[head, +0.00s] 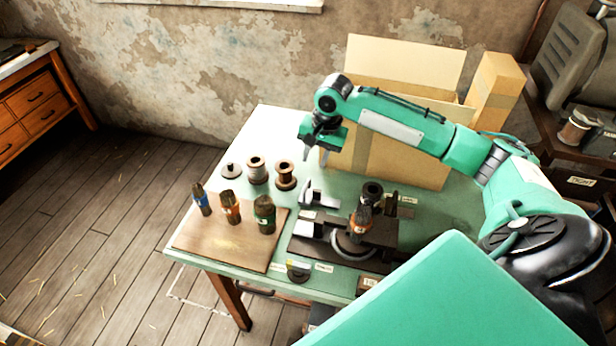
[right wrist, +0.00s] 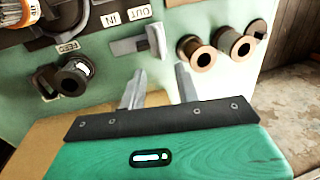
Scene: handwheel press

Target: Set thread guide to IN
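The thread guide, a grey metal slide with an upright plate (right wrist: 156,40), sits on the table beside the press in the right wrist view. The plate is at the slide's right end there, nearer the OUT label (right wrist: 138,14) than the IN label (right wrist: 109,18). In the head view the guide (head: 316,194) stands behind the press base. My right gripper (head: 314,152) is above the table's back part, pointing down, apart from the guide. In the right wrist view its two fingers (right wrist: 159,88) are spread with nothing between them. My left gripper is not in view.
Spools (head: 257,171) stand left of the guide. A wooden board (head: 229,240) holds several coloured-handled tools. The press (head: 350,236) is in front of the guide, with a dark FEED knob (right wrist: 72,77) nearby. Cardboard boxes (head: 400,140) stand at the table's back.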

